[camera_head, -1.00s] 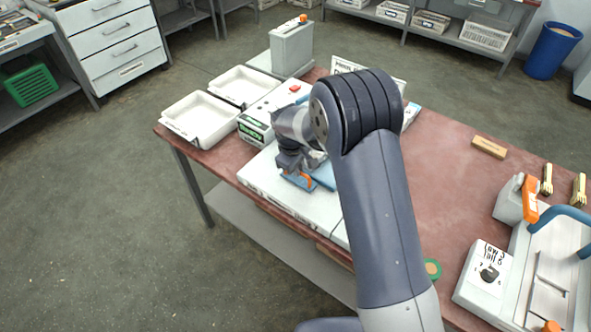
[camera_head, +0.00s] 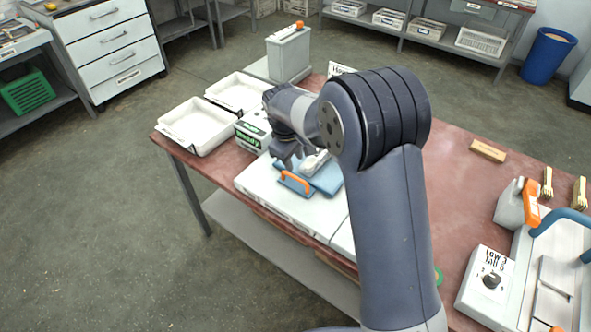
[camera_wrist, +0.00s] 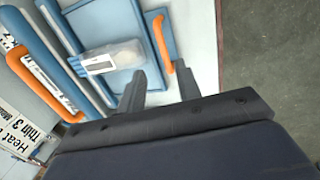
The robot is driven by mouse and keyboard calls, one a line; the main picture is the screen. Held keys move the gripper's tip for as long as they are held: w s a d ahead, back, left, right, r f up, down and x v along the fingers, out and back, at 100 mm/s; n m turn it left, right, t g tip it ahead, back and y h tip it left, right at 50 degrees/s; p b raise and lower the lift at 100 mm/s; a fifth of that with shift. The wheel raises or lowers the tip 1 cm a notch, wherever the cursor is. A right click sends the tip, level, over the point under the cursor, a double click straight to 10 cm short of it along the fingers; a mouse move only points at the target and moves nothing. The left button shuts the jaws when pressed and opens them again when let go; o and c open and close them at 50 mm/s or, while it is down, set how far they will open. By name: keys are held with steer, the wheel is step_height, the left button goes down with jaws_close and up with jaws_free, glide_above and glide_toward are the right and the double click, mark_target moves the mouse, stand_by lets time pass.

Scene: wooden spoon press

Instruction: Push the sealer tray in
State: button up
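The sealer tray (camera_head: 328,178) is blue and lies on the white sealer base (camera_head: 262,186), its orange handle (camera_head: 296,182) toward the front left. In the wrist view the tray (camera_wrist: 96,22) holds a pale wrapped pack with a label (camera_wrist: 112,57), and the handle (camera_wrist: 161,42) runs along its edge. My gripper (camera_head: 289,162) is just above the handle. The wrist view shows my gripper (camera_wrist: 160,74) open and empty, its fingers apart on either side of the handle's line. Contact cannot be told. My arm hides part of the sealer.
A blue bar and an orange bar (camera_wrist: 42,84) lie beside the tray. A green-labelled box (camera_head: 252,135) and two white bins (camera_head: 196,127) stand behind, left. Another device with a dial (camera_head: 490,279) is at right. Red table (camera_head: 440,190) between is mostly clear.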

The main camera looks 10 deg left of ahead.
mark_target(296, 178)
steer(key=r, duration=0.3)
steer(key=shift+s+a+r, duration=0.2)
steer(key=shift+s, duration=0.1)
steer(key=f, duration=0.3)
steer(key=w+f+p, duration=0.1)
steer(key=f, duration=0.3)
steer(key=d+f+p, duration=0.1)
steer(key=f, duration=0.2)
steer(key=shift+w+f, duration=0.35)
steer(key=s+a, duration=0.2)
steer(key=s, duration=0.1)
steer(key=shift+s+r+p, duration=0.1)
steer(key=shift+s+p, duration=0.15)
steer(key=shift+p, duration=0.1)
steer(key=shift+s+a, duration=0.45)
steer(key=shift+s, duration=0.2)
steer(key=shift+d, duration=0.1)
